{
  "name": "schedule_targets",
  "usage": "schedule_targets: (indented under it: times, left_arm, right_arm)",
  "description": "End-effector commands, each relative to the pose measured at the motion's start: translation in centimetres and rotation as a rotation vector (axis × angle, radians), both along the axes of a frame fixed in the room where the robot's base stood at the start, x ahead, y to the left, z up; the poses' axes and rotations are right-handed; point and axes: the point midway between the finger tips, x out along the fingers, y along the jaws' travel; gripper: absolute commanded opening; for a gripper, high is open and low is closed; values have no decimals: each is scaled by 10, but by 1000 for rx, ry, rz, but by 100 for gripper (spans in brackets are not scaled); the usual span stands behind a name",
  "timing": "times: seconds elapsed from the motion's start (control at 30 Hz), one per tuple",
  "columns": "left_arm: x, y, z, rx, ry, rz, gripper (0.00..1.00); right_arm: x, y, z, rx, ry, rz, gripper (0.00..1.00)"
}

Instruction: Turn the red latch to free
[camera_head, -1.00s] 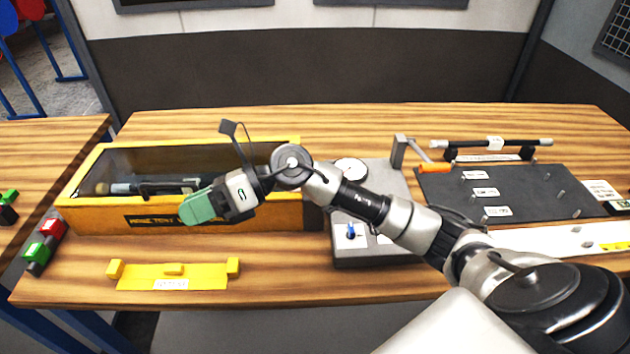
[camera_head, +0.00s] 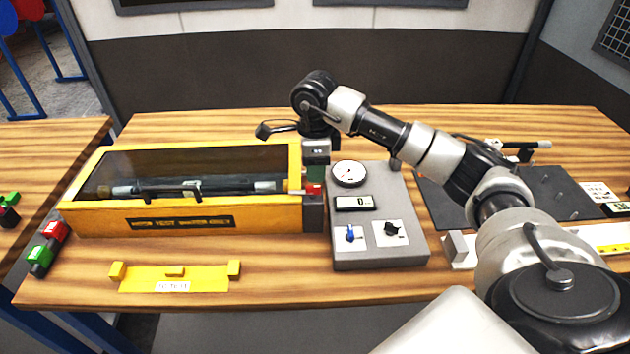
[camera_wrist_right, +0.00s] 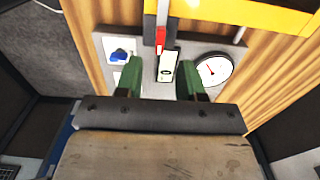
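The red latch (camera_head: 314,188) sits at the right end of the yellow test box (camera_head: 215,217), over a dark grey post. In the right wrist view the red latch (camera_wrist_right: 160,40) points down the picture, in line with the gap between my fingers. My right gripper (camera_head: 315,172) points down just above the latch. In the wrist view its green fingers (camera_wrist_right: 160,66) are spread apart with nothing gripped. I cannot tell whether a finger touches the latch. My left gripper is not in view.
A grey panel (camera_head: 379,259) with a round gauge (camera_head: 350,174), a small display (camera_head: 354,203), a blue knob (camera_head: 350,234) and a black knob (camera_head: 392,229) stands right of the box. A yellow bracket (camera_head: 173,281) lies in front. Bare wood lies behind the box.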

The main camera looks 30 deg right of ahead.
Motion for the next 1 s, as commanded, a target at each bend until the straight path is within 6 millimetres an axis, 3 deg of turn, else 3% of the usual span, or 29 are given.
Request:
schedule_targets:
  times: [0.3,0.7,0.93,1.0]
  left_arm:
    - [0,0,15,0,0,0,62]
    - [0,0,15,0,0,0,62]
    - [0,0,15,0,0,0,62]
    - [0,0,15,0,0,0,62]
  right_arm:
    - [0,1,-48,2,2,1,38]
    - [0,1,-57,2,0,2,38]
    - [0,1,-56,2,0,1,3]
    - [0,1,-56,2,0,1,0]
